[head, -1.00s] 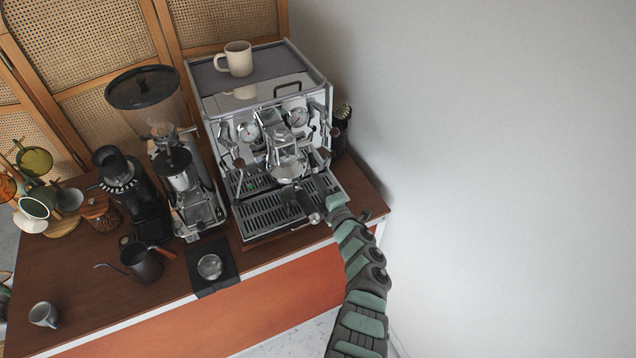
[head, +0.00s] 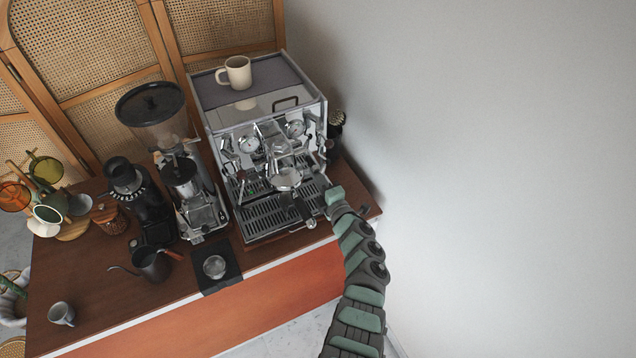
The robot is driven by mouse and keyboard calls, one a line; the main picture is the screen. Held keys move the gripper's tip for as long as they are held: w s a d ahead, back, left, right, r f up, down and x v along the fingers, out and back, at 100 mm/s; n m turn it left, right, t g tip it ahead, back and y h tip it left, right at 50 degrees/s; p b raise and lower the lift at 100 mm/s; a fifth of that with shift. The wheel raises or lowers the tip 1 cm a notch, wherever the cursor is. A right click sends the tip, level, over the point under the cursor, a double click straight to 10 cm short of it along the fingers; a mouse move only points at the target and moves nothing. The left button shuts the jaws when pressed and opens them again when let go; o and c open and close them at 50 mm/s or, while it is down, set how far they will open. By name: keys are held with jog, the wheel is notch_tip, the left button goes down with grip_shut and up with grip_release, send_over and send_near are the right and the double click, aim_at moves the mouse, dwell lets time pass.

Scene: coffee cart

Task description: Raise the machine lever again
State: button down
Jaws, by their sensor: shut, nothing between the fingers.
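The chrome espresso machine (head: 262,112) stands at the back of the counter with its front toward me. Its group head and portafilter (head: 286,180) are at the middle of the front, and a dark handle (head: 307,214) points toward me. The machine lever is too small and too crowded by chrome parts to pick out surely. My gripper (head: 319,178) is at the right side of the machine's front, right of the portafilter and above the drip tray (head: 262,218). It is shut and empty. Whether it touches the lever cannot be told.
A cream mug (head: 238,73) stands on top of the machine. Grinders (head: 185,185), a black kettle (head: 152,264), a tamping mat (head: 230,278) and a small grey cup (head: 61,313) are to the left. A dark object (head: 335,122) stands at the machine's right side, near the wall.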

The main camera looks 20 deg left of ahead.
aim_at(316, 173)
jog(key=a+r, duration=0.1)
jog(key=w+a+r, duration=0.1)
jog(key=shift+w+r+y, duration=0.1)
jog(key=shift+r+y, duration=0.2)
jog(key=shift+r, duration=0.1)
jog(key=shift+f, duration=0.2)
jog(key=shift+s+d+r+p, duration=0.15)
jog(key=shift+s+d+p, duration=0.1)
jog(key=shift+s+p, duration=0.25)
jog(key=f+p+v, duration=0.1)
jog(key=p+v, duration=0.3)
jog(key=v, duration=0.5)
jog(key=shift+s+a+f, duration=0.3)
jog(key=shift+a+f, duration=0.05)
jog(key=shift+f, duration=0.05)
